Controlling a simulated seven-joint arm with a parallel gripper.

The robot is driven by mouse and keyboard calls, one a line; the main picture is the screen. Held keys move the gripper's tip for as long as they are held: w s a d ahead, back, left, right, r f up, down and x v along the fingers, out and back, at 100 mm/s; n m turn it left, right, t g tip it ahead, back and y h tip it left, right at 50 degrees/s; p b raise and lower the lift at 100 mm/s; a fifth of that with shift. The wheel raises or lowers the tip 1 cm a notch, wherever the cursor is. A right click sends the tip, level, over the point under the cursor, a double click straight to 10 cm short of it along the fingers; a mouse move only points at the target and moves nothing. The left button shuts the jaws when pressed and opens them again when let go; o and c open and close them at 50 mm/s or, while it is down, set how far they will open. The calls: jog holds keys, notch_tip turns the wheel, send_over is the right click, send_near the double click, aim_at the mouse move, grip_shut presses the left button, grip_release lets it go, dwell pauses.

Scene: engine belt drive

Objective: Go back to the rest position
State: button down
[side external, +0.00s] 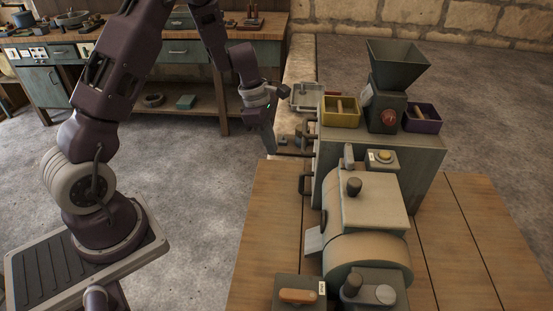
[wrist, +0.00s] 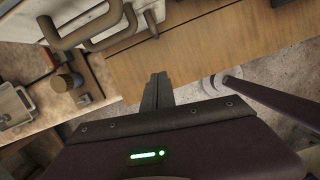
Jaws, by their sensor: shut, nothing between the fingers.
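My gripper (side external: 270,148) hangs from the raised arm, pointing down, left of the grey-green machine (side external: 330,165) on the wooden table. In the wrist view my gripper (wrist: 158,78) has its two fingers together with nothing between them. The fingers are apart from the machine and show near the wooden table edge (wrist: 190,60). Nothing is held.
The machine carries a funnel hopper (side external: 397,62), a yellow bin (side external: 341,111) and a purple bin (side external: 422,118). Handles (wrist: 75,25) stick out from its side close to my gripper. A workbench (side external: 180,48) with tools stands behind. Open floor lies between my base and the table.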

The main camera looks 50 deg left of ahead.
jog(key=s+d+r+m+t, duration=0.1)
jog(key=s+d+r+m, duration=0.45)
jog(key=r, duration=0.35)
jog(key=s+d+r+m+t, duration=0.1)
jog(key=s+d+r+m, duration=0.35)
jog(key=r+m, duration=0.35)
jog(key=s+r+m+t+y, duration=0.1)
jog(key=s+r+m, duration=0.1)
jog(key=s+m, duration=0.4)
jog(key=s+d+r+m+t+y, duration=0.1)
jog(key=s+r+m, duration=0.2)
jog(key=s, duration=0.7)
jog(key=m, duration=0.2)
jog(key=shift+d+r+m, duration=0.15)
jog(key=shift+d+m, duration=0.15)
jog(key=shift+m, duration=0.05)
jog(key=shift+s, duration=0.1)
